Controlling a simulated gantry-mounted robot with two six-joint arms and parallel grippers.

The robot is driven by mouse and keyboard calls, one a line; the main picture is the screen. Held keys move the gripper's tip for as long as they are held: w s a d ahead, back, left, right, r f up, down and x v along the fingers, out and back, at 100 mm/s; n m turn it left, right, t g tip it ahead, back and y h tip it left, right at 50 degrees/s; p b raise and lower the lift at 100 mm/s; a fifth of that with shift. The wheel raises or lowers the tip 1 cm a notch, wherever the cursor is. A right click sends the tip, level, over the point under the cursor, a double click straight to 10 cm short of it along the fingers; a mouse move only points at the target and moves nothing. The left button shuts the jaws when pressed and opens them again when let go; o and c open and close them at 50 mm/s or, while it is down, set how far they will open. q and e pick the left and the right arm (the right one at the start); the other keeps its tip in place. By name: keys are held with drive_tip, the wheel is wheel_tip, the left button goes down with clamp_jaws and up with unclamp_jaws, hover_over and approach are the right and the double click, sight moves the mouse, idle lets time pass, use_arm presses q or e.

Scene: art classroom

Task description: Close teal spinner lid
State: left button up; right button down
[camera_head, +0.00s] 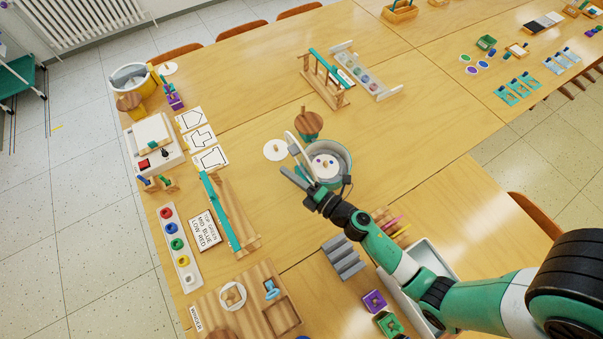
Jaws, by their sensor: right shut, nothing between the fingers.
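The teal-grey spinner (346,158) is a round tub near the middle of the table. A white disc with small coloured dots (325,168) lies inside it. Its lid (296,146) shows as a pale, thin rim standing steeply raised at the tub's left side, so the spinner is open. My right gripper (291,176) is shut and empty. Its fingertips are just left of the tub, by the lower end of the raised lid. I cannot tell whether they touch the lid. My right wrist hides part of the tub's near side. My left gripper is not in view.
A wooden top-shaped piece (309,124) stands behind the spinner, and a white disc (276,150) lies to its left. Grey steps (343,257) and a white tray (431,258) are nearer. A yellow spinner (148,85) stands far left. The table right of the teal spinner is clear.

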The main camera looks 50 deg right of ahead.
drive_tip(key=shift+w+d+r+p, duration=0.1)
drive_tip(key=shift+w+d, duration=0.25)
drive_tip(key=shift+d, duration=0.3)
drive_tip(key=shift+w+d+p, duration=0.15)
drive_tip(key=shift+w+d, duration=0.15)
drive_tip(key=shift+d, duration=0.4)
drive_tip(key=shift+w+d+r+p, duration=0.1)
drive_tip(key=shift+w+d, duration=0.25)
drive_tip(key=shift+d, duration=0.3)
